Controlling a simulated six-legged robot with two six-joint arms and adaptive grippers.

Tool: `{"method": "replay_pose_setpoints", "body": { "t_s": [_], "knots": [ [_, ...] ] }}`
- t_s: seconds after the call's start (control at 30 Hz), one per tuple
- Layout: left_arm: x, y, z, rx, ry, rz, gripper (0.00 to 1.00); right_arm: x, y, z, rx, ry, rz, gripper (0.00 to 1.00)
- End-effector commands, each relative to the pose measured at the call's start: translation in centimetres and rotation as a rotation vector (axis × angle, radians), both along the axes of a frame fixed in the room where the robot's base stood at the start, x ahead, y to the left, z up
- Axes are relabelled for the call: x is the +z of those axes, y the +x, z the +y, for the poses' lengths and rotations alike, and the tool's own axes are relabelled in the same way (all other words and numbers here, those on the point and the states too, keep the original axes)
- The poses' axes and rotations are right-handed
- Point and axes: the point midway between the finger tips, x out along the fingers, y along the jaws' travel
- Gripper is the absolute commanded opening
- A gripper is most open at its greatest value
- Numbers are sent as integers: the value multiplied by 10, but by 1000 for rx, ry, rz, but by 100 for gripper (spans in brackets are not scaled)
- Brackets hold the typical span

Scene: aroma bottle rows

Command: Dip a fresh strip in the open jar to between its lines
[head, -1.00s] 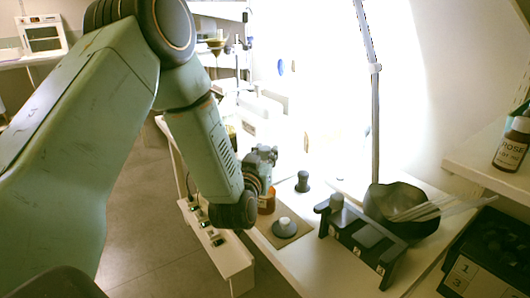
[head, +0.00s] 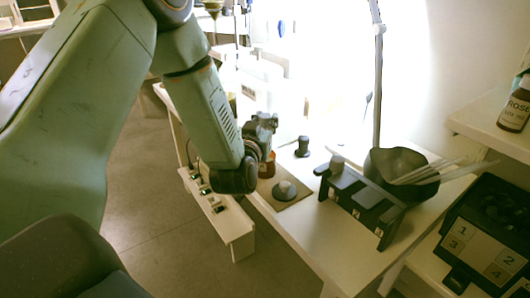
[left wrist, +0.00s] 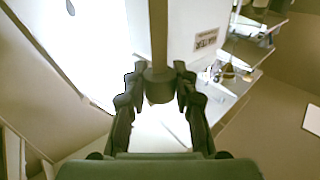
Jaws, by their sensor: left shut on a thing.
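My left gripper (head: 264,126) is over the left edge of the white bench, just above an amber jar (head: 268,168). In the left wrist view its fingers (left wrist: 159,78) are shut on a dark grey round knob (left wrist: 160,88). A thin tan rod or strip (left wrist: 159,35) runs up from the knob to the top edge. I cannot tell whether the knob and rod are one piece. The amber jar's mouth is hidden by my gripper. Pale strips (head: 426,173) lean in a dark bowl (head: 391,163) to the right. My right gripper is not in view.
A grey-topped item (head: 285,189) stands on a square mat, with a dark knob-shaped item (head: 302,147) behind it. A black numbered rack (head: 354,207) stands before the bowl. A numbered box (head: 484,246) and a ROSE bottle (head: 515,108) are at right. A thin pole (head: 377,90) rises behind.

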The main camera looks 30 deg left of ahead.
Motion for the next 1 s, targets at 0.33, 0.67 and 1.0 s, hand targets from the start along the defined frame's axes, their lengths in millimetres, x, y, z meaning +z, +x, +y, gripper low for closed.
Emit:
{"method": "replay_pose_setpoints", "body": {
  "t_s": [0.33,0.67,1.0],
  "knots": [
    [-5,0,0,0,0,-1,7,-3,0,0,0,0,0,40],
    [-8,0,0,0,0,-1,7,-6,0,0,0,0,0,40],
    [-13,0,0,0,0,-1,7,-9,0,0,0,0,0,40]
  ]
}}
